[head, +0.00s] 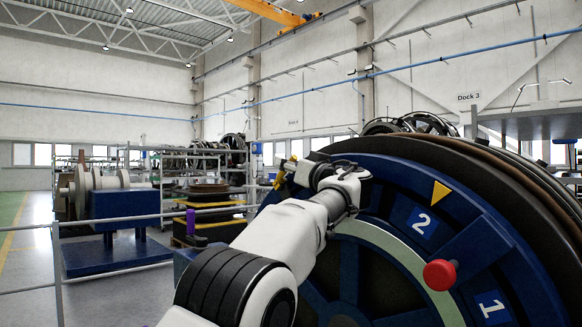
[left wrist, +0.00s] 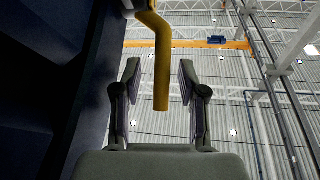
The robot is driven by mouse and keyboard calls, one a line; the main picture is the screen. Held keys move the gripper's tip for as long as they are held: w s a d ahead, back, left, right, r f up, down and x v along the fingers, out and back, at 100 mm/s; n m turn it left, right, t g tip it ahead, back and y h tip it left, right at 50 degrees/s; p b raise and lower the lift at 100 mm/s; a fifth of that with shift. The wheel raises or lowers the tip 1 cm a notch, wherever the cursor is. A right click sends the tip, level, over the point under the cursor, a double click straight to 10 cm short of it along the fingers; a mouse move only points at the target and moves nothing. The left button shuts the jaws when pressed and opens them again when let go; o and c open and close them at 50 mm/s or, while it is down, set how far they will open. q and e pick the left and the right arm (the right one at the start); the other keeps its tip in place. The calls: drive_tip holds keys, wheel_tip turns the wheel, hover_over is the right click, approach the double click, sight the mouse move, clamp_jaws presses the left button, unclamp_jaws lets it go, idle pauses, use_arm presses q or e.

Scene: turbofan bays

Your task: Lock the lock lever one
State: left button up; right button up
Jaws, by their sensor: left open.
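A yellow bent lever (left wrist: 162,65), which looks like the lock lever, hangs from the top of the left wrist view. Its straight free end lies between the two fingers of my left gripper (left wrist: 160,82), with a gap on each side. The fingers are open and do not touch it. In the head view my left gripper (head: 292,174) is at the upper left rim of the big blue wheel (head: 385,172), beside a small yellow part (head: 281,178). My own wrist hides part of the wheel there. My right gripper is not in view.
The wheel carries a red knob (head: 440,275), a yellow triangle (head: 440,193) and plates marked 2 (head: 422,222) and 1 (head: 492,307). A dark blue wall (left wrist: 45,85) stands close left of the fingers. Rails (head: 110,222) and a blue stand (head: 124,208) are farther left.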

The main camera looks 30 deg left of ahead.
use_arm(q)
drive_tip(key=shift+d, duration=0.1)
drive_tip(key=v, duration=1.1)
drive_tip(key=shift+s+d+f, duration=0.2)
drive_tip(key=shift+d, duration=0.15)
